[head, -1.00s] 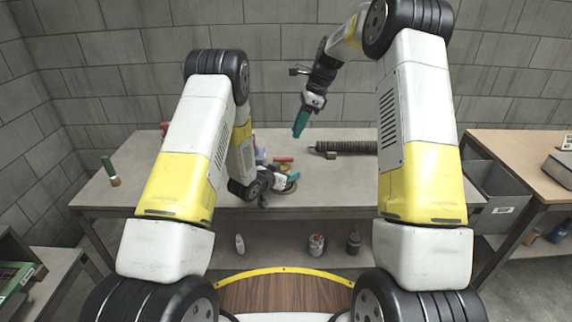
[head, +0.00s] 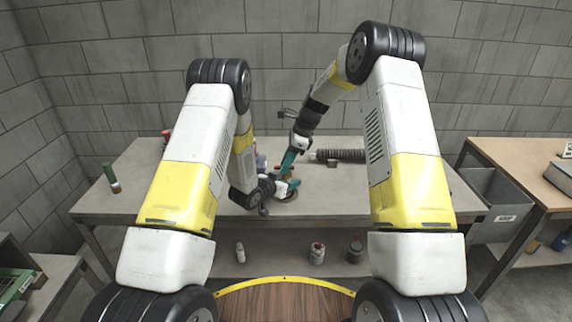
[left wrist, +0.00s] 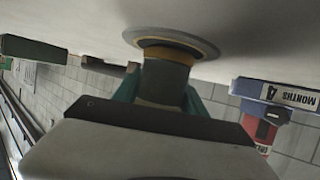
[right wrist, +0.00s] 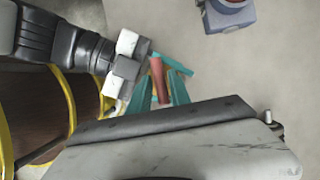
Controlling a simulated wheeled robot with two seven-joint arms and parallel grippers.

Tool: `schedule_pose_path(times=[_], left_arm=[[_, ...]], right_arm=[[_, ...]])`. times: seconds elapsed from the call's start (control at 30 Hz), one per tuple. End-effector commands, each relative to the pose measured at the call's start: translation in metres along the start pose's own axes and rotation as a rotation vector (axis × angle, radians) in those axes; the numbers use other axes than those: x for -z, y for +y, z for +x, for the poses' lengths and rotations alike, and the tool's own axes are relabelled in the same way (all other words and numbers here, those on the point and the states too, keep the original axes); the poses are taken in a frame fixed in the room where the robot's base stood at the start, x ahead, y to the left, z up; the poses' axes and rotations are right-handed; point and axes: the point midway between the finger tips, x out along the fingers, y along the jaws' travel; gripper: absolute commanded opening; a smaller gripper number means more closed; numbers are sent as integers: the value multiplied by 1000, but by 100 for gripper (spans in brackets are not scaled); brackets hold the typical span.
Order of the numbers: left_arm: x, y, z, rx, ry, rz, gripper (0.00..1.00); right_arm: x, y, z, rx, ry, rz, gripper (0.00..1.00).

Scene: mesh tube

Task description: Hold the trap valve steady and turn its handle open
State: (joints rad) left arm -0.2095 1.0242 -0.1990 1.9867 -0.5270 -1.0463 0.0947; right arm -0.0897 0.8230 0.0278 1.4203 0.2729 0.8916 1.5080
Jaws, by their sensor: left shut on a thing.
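The trap valve stands on the bench. In the left wrist view its dark body (left wrist: 165,80) rises from a round flange with a brass-coloured ring. My left gripper (left wrist: 160,88) is shut on this body, a teal finger on each side; in the head view it is low over the bench (head: 284,188). The valve's red handle (right wrist: 158,80) shows in the right wrist view. My right gripper (right wrist: 160,92) points down with its teal fingers open on either side of the handle; contact cannot be told. In the head view my right gripper (head: 290,160) hides the handle.
A ribbed dark hose (head: 345,155) lies right of the valve. A blue-and-red item (right wrist: 235,8) stands close by on the bench. A green bottle (head: 111,177) stands at the bench's left end. A grey bin (head: 490,197) is at the right.

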Motion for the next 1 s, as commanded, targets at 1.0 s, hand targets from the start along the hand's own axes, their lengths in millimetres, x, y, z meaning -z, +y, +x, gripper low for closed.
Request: schedule_pose_path(times=[1.0], left_arm=[[0, 0, 0, -1, 0, 0, 1]], right_arm=[[0, -2, 1, -57, 2, -143, 0]])
